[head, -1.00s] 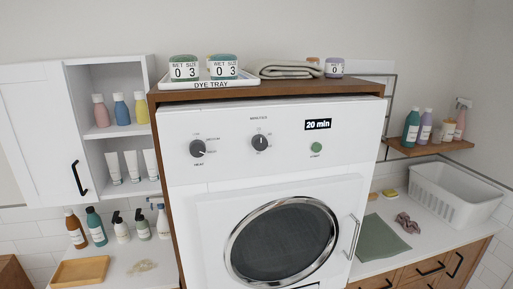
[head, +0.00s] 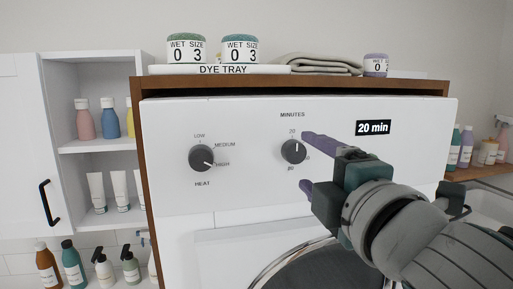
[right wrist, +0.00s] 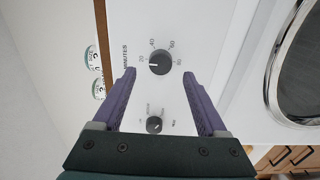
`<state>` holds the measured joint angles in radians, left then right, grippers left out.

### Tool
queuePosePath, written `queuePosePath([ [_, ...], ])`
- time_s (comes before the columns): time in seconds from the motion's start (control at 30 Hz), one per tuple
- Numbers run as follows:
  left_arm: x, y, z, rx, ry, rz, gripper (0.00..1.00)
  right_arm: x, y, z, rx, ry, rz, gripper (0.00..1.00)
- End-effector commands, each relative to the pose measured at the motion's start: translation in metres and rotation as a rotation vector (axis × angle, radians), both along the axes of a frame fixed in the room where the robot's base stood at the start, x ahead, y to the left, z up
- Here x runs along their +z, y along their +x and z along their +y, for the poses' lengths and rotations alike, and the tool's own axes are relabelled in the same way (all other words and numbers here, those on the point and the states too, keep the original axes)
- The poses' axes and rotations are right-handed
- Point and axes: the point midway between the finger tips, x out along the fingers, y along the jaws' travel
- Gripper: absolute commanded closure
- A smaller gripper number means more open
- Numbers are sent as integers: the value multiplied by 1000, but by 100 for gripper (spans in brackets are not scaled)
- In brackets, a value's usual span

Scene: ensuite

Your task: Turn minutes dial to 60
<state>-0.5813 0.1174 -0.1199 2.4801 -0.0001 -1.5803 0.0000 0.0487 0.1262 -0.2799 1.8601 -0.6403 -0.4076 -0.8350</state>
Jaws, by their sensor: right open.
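The minutes dial (head: 293,151) is a dark round knob on the white dryer panel. Its white pointer faces the 20 mark, at the top in the head view. The display (head: 373,128) reads "20 min". In the right wrist view the minutes dial (right wrist: 160,62) lies between and beyond the two purple fingertips, with 20, 40, 60 and 80 marks around it. My right gripper (head: 308,161) is open and empty, in front of the panel just right of the dial. The fingers partly cover the dial's right-hand marks in the head view. My left gripper is not in view.
The heat dial (head: 202,157) sits left of the minutes dial, pointing to HIGH. The round dryer door (head: 320,268) is below. My right arm hides the green start button. A dye tray (head: 220,70) and folded towel (head: 318,65) lie on top.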

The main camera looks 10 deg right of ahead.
Motion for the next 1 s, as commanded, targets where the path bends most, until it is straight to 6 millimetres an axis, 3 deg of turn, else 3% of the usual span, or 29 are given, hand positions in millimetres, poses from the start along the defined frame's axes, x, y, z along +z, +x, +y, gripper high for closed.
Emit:
queuePosePath([
  [0.1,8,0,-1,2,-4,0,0,3,18,1,0,2,0,25],
  [0.3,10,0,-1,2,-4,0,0,0,37,1,-1,2,1,25],
  [0.7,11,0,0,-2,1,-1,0,-1,42,1,0,3,1,25],
  [1.0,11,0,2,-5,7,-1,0,-1,42,1,0,2,1,58],
])
